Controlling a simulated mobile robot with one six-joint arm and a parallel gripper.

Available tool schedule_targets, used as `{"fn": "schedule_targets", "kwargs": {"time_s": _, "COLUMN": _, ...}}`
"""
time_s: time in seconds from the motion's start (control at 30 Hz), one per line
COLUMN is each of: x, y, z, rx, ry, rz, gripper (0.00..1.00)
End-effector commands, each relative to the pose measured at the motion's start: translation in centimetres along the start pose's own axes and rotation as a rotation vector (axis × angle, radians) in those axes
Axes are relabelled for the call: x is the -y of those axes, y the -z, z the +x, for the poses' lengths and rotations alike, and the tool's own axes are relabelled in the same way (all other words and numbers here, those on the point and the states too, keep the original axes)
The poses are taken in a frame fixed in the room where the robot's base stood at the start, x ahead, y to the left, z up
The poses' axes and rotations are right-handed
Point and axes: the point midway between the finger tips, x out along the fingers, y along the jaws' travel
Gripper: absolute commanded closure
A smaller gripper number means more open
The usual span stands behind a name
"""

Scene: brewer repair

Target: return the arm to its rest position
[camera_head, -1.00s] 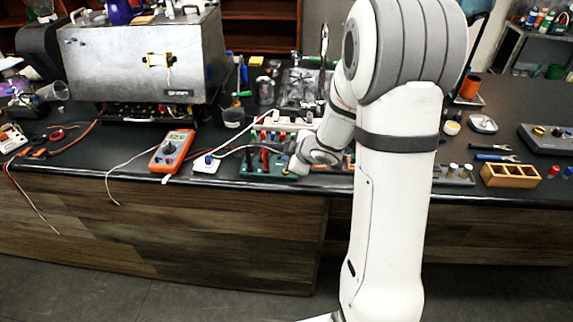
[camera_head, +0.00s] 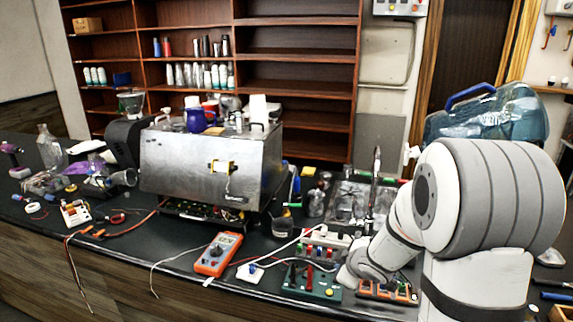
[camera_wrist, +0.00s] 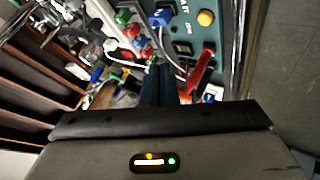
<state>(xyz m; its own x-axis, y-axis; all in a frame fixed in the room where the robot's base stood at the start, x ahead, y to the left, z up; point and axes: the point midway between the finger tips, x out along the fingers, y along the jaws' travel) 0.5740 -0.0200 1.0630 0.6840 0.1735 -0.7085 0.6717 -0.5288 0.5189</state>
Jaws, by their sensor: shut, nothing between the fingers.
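My arm (camera_head: 480,205) fills the right of the head view, folded over the bench, with its wrist low beside the green board (camera_head: 312,282). In the wrist view my gripper (camera_wrist: 160,78) shows as two dark fingers close together, shut and empty. They point toward the board (camera_wrist: 228,25) with its red and black parts and yellow button. I cannot tell the gap between the fingertips and the board. In the head view the fingers are hidden behind the wrist.
The dark bench (camera_head: 140,240) holds a steel brewer (camera_head: 205,170), an orange multimeter (camera_head: 218,254), loose leads and a power strip (camera_head: 325,240). A sink tap (camera_head: 376,180) stands near my arm. A large blue water jug (camera_head: 490,115) is behind it. Shelves (camera_head: 290,80) line the back wall.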

Motion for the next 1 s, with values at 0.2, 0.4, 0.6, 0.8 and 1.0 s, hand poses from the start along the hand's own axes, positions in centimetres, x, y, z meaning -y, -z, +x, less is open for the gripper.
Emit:
{"fn": "schedule_targets", "kwargs": {"time_s": 0.2, "x": -1.5, "y": -1.1, "z": -8.1, "rx": 0.219, "ry": -0.147, "rz": 0.264, "gripper": 1.0}}
{"fn": "schedule_targets", "kwargs": {"time_s": 0.4, "x": 2.1, "y": -2.2, "z": -15.8, "rx": 0.376, "ry": -0.166, "rz": 0.578, "gripper": 1.0}}
{"fn": "schedule_targets", "kwargs": {"time_s": 0.6, "x": 8.8, "y": -2.1, "z": -21.9, "rx": 0.467, "ry": -0.06, "rz": 0.855, "gripper": 1.0}}
{"fn": "schedule_targets", "kwargs": {"time_s": 0.8, "x": 13.4, "y": -1.4, "z": -25.1, "rx": 0.505, "ry": 0.052, "rz": 0.993, "gripper": 1.0}}
{"fn": "schedule_targets", "kwargs": {"time_s": 1.0, "x": 14.3, "y": -1.3, "z": -25.7, "rx": 0.514, "ry": 0.08, "rz": 1.018, "gripper": 1.0}}
